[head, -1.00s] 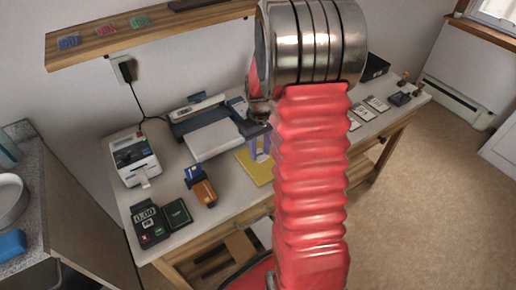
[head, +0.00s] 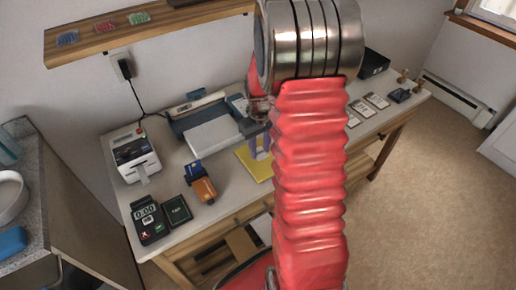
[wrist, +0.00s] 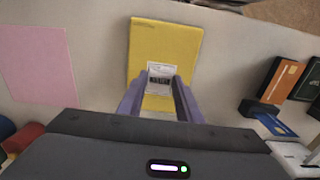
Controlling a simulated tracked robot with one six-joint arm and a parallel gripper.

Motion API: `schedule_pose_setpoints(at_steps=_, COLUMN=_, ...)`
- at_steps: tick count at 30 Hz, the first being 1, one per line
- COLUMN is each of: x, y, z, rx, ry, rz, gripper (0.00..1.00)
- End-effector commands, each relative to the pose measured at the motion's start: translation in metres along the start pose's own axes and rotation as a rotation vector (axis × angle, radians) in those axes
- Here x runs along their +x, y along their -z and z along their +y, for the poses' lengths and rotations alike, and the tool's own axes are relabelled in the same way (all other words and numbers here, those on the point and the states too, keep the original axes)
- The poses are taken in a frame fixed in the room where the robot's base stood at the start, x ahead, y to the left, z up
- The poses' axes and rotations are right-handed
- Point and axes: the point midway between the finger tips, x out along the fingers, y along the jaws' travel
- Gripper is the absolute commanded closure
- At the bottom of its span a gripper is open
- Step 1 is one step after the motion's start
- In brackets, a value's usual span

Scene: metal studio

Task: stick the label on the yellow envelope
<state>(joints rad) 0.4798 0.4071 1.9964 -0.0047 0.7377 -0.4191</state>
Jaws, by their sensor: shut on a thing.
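The yellow envelope (head: 247,162) lies flat on the desk in the head view, partly hidden by my arm. In the wrist view the envelope (wrist: 190,45) is upright in the picture, ahead of my fingers. My gripper (wrist: 161,79) is shut on a small white label (wrist: 160,70) with dark print. The label shows over the middle of the envelope; I cannot tell whether it touches it. In the head view my gripper (head: 261,148) shows as purple fingers over the envelope, and the label is too small to make out.
A label printer (head: 136,157) with a paper strip stands at the left. An orange device (head: 202,187) with a blue card and a dark terminal (head: 148,221) stand in front. A pink sheet (wrist: 35,65) lies left in the wrist view.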

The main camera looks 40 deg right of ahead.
Motion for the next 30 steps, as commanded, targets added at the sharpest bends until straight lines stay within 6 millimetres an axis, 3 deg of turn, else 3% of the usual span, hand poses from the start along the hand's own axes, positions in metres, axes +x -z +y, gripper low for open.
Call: schedule_pose_setpoints(at_steps=30, x=0.014, y=0.000, z=-0.001, rx=-0.001, ry=0.000, rz=0.000, gripper=0.88)
